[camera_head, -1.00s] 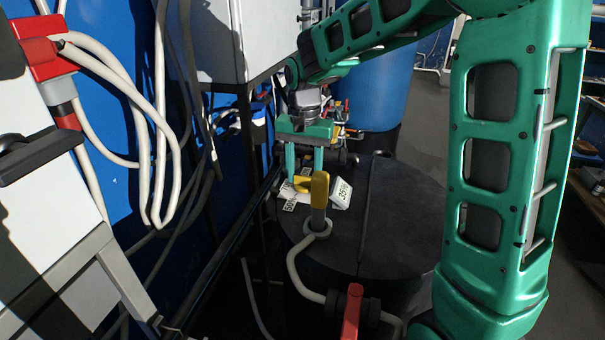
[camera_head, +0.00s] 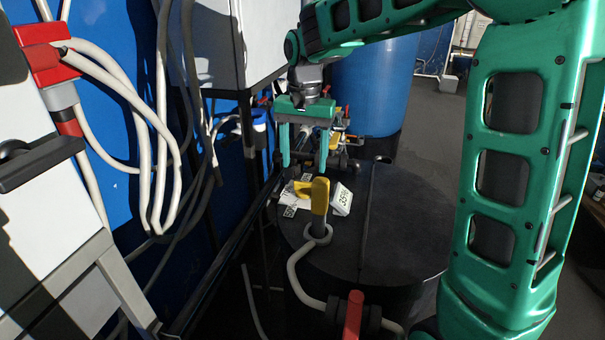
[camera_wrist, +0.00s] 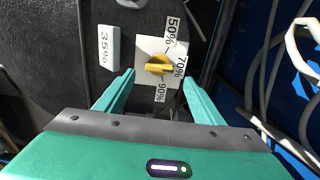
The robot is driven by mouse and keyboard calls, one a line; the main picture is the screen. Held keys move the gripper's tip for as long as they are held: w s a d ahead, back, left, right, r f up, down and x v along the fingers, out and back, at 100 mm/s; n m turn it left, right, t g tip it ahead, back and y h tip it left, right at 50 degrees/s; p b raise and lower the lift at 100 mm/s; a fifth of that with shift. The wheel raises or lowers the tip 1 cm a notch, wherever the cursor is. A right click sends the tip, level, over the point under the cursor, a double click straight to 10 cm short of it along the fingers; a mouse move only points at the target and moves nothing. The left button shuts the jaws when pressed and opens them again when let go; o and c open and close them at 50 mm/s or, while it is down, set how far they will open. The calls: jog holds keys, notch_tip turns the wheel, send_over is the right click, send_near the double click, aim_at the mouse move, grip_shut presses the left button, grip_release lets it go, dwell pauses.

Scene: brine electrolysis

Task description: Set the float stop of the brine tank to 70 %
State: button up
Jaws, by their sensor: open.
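The brine tank (camera_head: 410,225) is a dark round drum with a seam across its lid. Its float stop is a yellow knob (camera_wrist: 158,66) on a white plate (camera_wrist: 150,45) marked 50%, 70% and 90% in the wrist view. The knob's long axis lies roughly toward the 70% mark (camera_wrist: 180,67); I cannot tell which end is the pointer. In the head view the knob (camera_head: 301,188) is partly behind a yellow-topped upright handle. My gripper (camera_head: 304,165) is open and empty, above the knob and apart from it. In the wrist view its fingers (camera_wrist: 158,78) stand to either side.
A white 35% sign (camera_head: 342,199) stands beside the plate. The yellow-topped handle (camera_head: 320,197) rises in front, with a pale hose below. A red-handled valve (camera_head: 353,315) is nearer. Hoses and a blue panel (camera_head: 115,150) line the left. A blue barrel (camera_head: 375,90) stands behind.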

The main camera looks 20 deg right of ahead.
aim_at(304, 182)
jog(key=shift+r, duration=2.3)
jog(key=s+d+f, duration=0.2)
jog(key=s+d, duration=0.3)
jog(key=s, duration=0.3)
jog(key=s+d+f, duration=0.2)
jog(key=s+d, duration=0.3)
jog(key=s, duration=0.2)
jog(key=s+d+f, duration=0.2)
jog(key=s+d, duration=0.4)
jog(key=s, duration=0.2)
jog(key=shift+s, duration=0.35)
jog(key=shift+n, duration=0.4)
jog(key=s+f, duration=0.1)
jog(key=s, duration=0.1)
jog(key=s+f, duration=0.1)
jog(key=s, duration=0.2)
jog(key=s+d+f, duration=0.1)
jog(key=s+f, duration=0.1)
jog(key=s, duration=0.1)
jog(key=shift+f, duration=0.1)
